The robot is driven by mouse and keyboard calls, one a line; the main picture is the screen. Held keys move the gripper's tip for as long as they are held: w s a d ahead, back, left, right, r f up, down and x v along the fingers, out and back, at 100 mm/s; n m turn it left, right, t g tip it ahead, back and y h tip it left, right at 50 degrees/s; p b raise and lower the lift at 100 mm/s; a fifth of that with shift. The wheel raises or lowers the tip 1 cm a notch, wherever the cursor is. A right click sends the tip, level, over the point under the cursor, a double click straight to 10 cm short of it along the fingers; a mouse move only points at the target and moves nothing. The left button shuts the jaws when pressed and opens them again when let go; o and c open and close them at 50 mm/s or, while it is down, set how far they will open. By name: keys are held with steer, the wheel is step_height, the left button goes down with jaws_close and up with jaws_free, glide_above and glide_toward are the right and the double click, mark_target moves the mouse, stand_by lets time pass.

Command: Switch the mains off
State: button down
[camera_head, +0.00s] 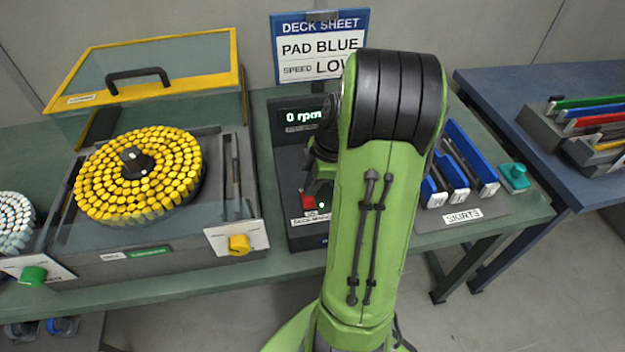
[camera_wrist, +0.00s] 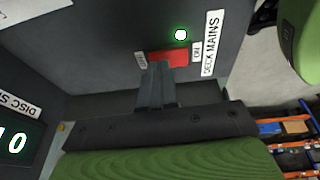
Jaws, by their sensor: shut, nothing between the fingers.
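The mains switch is a red rocker (camera_wrist: 172,56) on a dark panel, between a small label at its left end and an "ON" label (camera_wrist: 196,50) at its right. A "DECK MAINS" label (camera_wrist: 211,44) stands beside it, and a lamp (camera_wrist: 181,34) glows green. My gripper (camera_wrist: 155,68) is shut and empty, its fingertips overlapping the rocker's left end in the wrist view; I cannot tell whether they touch. In the head view the red switch (camera_head: 308,201) shows left of my arm, which hides most of the gripper.
A display (camera_head: 302,116) reads 0 rpm above the switch. Left stands a disc of yellow pieces (camera_head: 160,170) with a raised clear lid (camera_head: 150,75) and a yellow knob (camera_head: 239,244).

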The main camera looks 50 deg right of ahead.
steer(key=shift+w+f+b, duration=0.15)
steer(key=shift+f+b, duration=0.3)
steer(key=shift+f, duration=0.05)
steer(key=shift+d+r, duration=0.1)
